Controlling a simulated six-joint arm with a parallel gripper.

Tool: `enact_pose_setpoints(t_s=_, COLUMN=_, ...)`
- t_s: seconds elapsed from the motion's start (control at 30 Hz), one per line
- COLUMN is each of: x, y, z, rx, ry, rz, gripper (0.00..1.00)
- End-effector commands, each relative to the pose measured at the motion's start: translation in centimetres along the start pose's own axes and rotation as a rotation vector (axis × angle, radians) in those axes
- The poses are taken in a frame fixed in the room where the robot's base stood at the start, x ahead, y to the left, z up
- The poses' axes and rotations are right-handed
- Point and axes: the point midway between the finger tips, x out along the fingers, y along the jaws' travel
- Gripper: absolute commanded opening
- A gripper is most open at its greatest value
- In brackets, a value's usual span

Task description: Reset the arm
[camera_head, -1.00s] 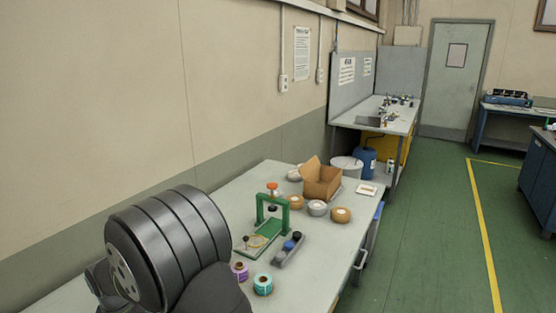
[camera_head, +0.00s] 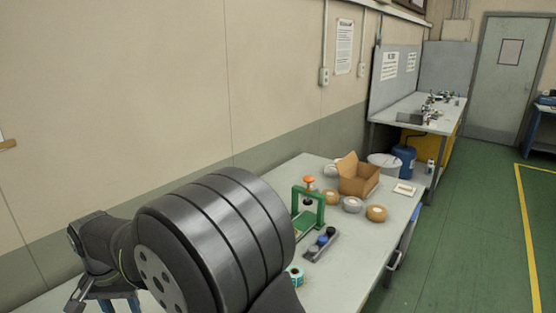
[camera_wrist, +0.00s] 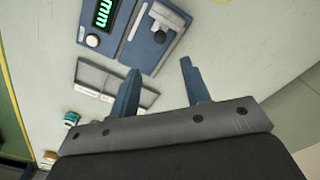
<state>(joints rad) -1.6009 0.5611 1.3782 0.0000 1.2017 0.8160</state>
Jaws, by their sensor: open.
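My gripper (camera_wrist: 158,92) is open and empty in the wrist view, its two blue fingers apart above the light bench top (camera_wrist: 215,35). In the head view my arm's large dark joint covers the near left of the bench, and my gripper (camera_head: 103,303) shows only partly at the bottom left. The green-framed rewinder (camera_head: 309,206) stands on the bench to the right of the arm. A teal roll (camera_head: 295,274) beside the arm is partly hidden.
An open cardboard box (camera_head: 358,180) and several tape rolls, one a tan roll (camera_head: 376,213), sit farther back. A dark rack (camera_head: 322,244) lies before the rewinder. In the wrist view a blue device with a green display (camera_wrist: 102,14) and a grey tray (camera_wrist: 98,82) lie near the fingers.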

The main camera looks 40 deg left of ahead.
Motion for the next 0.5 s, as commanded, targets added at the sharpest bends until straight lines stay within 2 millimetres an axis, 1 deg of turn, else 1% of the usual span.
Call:
enact_pose_setpoints(t_s=0.03, x=-1.1, y=0.0, z=0.0, rx=0.0, ry=0.002, rz=-0.003, gripper=0.43)
enact_pose_setpoints(t_s=0.3, x=-6.5, y=0.0, z=0.0, rx=0.0, ry=0.002, rz=-0.002, gripper=0.43)
enact_pose_setpoints(t_s=0.5, x=-7.0, y=-0.2, z=0.2, rx=-0.17, ry=-0.001, rz=0.001, gripper=0.43)
